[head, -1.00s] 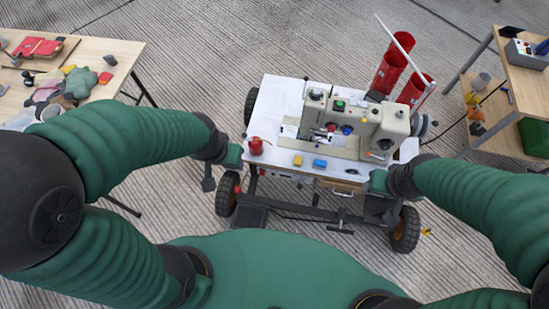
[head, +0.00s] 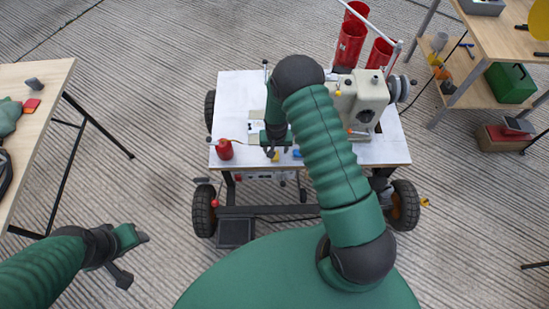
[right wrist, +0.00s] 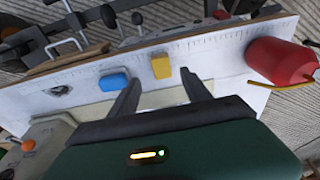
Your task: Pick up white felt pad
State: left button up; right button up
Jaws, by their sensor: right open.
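I cannot make out a white felt pad in either view; the white tabletop (head: 235,98) and my right arm may hide it. My right gripper (head: 272,153) is over the front of the sewing table, left of the sewing machine (head: 360,100). In the right wrist view its two fingers (right wrist: 160,84) are apart with nothing held between them. A yellow block (right wrist: 161,66) lies just beyond the gap, with a blue block (right wrist: 114,82) to its left. My left gripper (head: 140,238) hangs over the floor at lower left; its jaw opening is unclear.
A red can (head: 224,149) stands at the table's front left. It also shows at right in the right wrist view (right wrist: 281,60). Red cylinders (head: 350,44) stand behind the machine. A wooden table (head: 30,75) is at left, a shelved bench (head: 500,35) at right.

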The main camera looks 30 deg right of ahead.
jog(key=f, duration=0.2)
jog(key=f+b, duration=0.1)
jog(key=f, duration=0.1)
jog(key=w+f, duration=0.1)
jog(key=f, duration=0.1)
jog(key=shift+b, duration=0.35)
jog(key=shift+d, duration=0.15)
jog(key=shift+c, duration=0.2)
jog(key=shift+d, duration=0.1)
jog(key=shift+c, duration=1.3)
grip_shut()
